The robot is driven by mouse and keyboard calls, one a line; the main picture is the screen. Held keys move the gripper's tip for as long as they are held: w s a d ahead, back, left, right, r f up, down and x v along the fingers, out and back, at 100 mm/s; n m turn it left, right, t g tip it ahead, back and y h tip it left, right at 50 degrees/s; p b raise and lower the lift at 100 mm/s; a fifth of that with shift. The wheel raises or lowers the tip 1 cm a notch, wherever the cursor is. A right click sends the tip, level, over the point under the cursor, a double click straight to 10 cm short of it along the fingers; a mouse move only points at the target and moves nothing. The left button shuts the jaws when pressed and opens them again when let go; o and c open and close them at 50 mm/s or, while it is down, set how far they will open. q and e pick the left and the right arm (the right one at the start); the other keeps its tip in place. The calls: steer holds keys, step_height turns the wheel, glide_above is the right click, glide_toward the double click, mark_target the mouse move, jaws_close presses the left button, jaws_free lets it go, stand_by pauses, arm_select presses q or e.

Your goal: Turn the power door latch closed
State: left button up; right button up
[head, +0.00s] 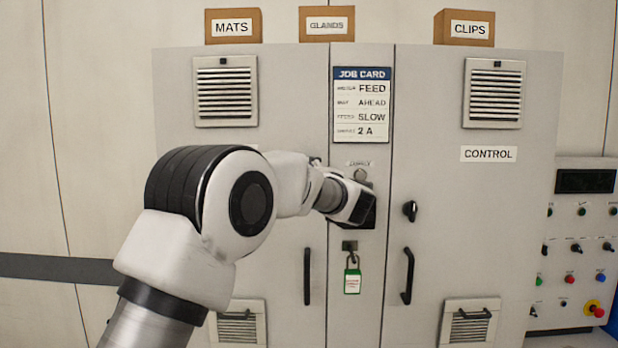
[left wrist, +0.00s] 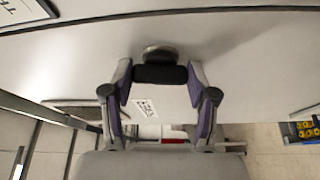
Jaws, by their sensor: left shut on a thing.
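My left gripper (left wrist: 160,76) is shut on a black latch handle (left wrist: 160,73) in the left wrist view. The handle is a short bar on a round metal base (left wrist: 159,52) against the grey door face, with a finger at each end. In the head view my left arm reaches to the middle of the grey cabinet (head: 285,75). It hides the power door's latch and label, and my fingers do not show clearly there. The control door (head: 465,225) on the right has its own black latch (head: 410,211). My right gripper is not in view.
A green-tagged padlock (head: 352,276) hangs low on the centre panel, below my wrist. Door handles (head: 307,276) (head: 407,275) stand out on either side. A button panel (head: 572,240) is at the right. Boxes (head: 233,27) (head: 464,28) sit on top.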

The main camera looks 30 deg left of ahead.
arm_select(q)
steer(key=shift+n, duration=0.7)
steer(key=o, duration=1.2)
steer(key=shift+c, duration=0.2)
steer(key=v, duration=1.2)
steer(key=shift+r, duration=0.3)
steer(key=shift+a, duration=0.1)
